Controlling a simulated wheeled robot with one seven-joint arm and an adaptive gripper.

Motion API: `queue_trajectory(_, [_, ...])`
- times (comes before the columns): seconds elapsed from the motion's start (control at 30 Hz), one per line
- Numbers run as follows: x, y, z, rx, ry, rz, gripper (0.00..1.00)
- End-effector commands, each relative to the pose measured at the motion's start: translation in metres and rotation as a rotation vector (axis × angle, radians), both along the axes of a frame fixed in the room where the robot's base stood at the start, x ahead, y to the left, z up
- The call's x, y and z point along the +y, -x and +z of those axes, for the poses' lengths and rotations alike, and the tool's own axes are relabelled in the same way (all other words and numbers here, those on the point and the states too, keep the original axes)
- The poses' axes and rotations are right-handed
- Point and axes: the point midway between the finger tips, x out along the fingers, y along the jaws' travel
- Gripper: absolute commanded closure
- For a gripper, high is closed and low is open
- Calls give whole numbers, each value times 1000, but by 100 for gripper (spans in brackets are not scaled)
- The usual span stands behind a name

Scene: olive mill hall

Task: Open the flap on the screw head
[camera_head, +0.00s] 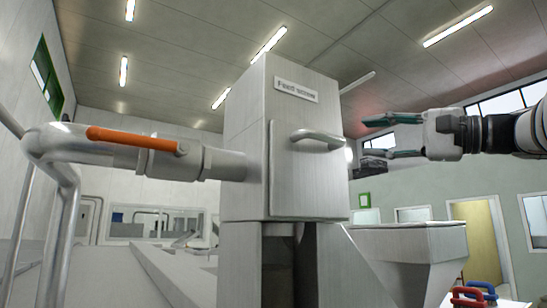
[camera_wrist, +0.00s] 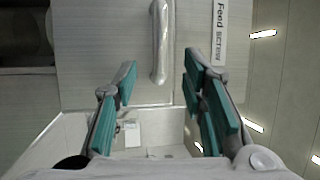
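The screw head is a pale grey metal box (camera_head: 245,140) labelled "Feed screw" in the head view. Its flap (camera_head: 305,180) is a flat front panel, which looks shut. A curved metal handle (camera_head: 318,137) crosses the upper part of the flap. In the wrist view the handle (camera_wrist: 159,42) stands upright at the top centre, beyond my fingertips. My gripper (camera_head: 385,137) is to the right of the handle in the head view, apart from it. Its teal-padded fingers are spread and empty, and they also show in the wrist view (camera_wrist: 160,75).
A pipe with an orange lever (camera_head: 133,138) joins the box from the left. A grey hopper (camera_head: 410,240) stands below my gripper at the right. Red and blue handled items (camera_head: 475,292) lie at the lower right. The air between gripper and flap looks clear.

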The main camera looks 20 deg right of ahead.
Motion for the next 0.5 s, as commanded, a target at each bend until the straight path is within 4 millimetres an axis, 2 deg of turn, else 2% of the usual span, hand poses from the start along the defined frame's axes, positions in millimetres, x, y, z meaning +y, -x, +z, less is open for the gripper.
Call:
queue_trajectory(0.3, [36, -51, 12, 2, -1, 3, 62])
queue_trajectory(0.5, [51, -75, 17, 2, 1, 2, 62])
